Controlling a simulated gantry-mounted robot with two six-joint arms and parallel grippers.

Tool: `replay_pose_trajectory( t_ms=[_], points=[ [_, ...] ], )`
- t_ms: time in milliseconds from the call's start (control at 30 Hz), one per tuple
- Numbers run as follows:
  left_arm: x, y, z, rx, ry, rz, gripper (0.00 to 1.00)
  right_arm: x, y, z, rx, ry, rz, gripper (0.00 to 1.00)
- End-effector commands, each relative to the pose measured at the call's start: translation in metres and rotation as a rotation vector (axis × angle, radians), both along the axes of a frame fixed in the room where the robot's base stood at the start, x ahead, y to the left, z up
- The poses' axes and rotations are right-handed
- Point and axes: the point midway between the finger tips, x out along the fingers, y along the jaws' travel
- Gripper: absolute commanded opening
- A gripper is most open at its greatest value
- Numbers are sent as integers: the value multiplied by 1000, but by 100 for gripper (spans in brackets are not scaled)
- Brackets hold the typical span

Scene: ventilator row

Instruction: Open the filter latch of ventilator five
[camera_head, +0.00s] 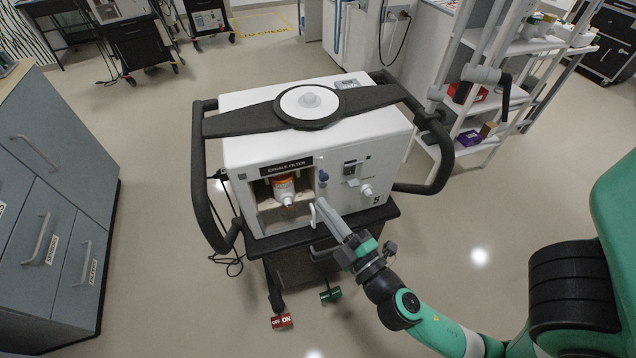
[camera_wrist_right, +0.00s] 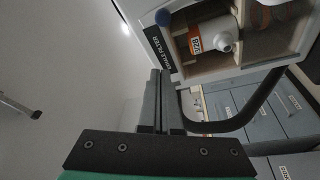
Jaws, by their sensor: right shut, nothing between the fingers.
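Ventilator five (camera_head: 235,150) is a white box on a dark cart, with a "5" at its lower right front. Its exhale filter compartment (camera_head: 266,196) shows an uncovered front and holds an orange-and-white filter (camera_head: 286,190), also seen in the right wrist view (camera_wrist_right: 216,35). A blue knob (camera_head: 323,176) sits right of the compartment and shows in the wrist view (camera_wrist_right: 162,17). A small white upright piece (camera_head: 312,216) stands at the compartment's right edge; I cannot tell if it is the latch. My right gripper (camera_head: 322,204) is shut and empty beside it.
Black bumper handles (camera_head: 203,185) flank the ventilator. Grey drawer cabinets (camera_head: 50,200) stand at the left, and a white shelf rack (camera_head: 490,70) at the back right. Red (camera_head: 282,321) and green (camera_head: 330,295) cart pedals sit low in front.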

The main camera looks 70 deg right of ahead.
Motion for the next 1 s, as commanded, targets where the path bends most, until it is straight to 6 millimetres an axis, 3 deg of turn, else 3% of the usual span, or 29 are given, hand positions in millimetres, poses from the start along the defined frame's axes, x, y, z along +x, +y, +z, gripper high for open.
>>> replay_pose_trajectory(
  t_ms=[100,367,400,600,1000],
  points=[
    [0,0,20,0,0,0,100,20,-16,12,0,-2,-7,0],
    [0,0,41,0,0,0,100,64,-47,17,-1,-2,-3,0],
    [0,0,35,0,-1,0,100,54,-52,6,1,3,-7,0],
    [0,0,33,0,0,0,100,37,-64,-5,-1,1,-3,0],
    [0,0,32,0,0,0,100,34,-65,-7,1,-2,2,0]
  ],
)
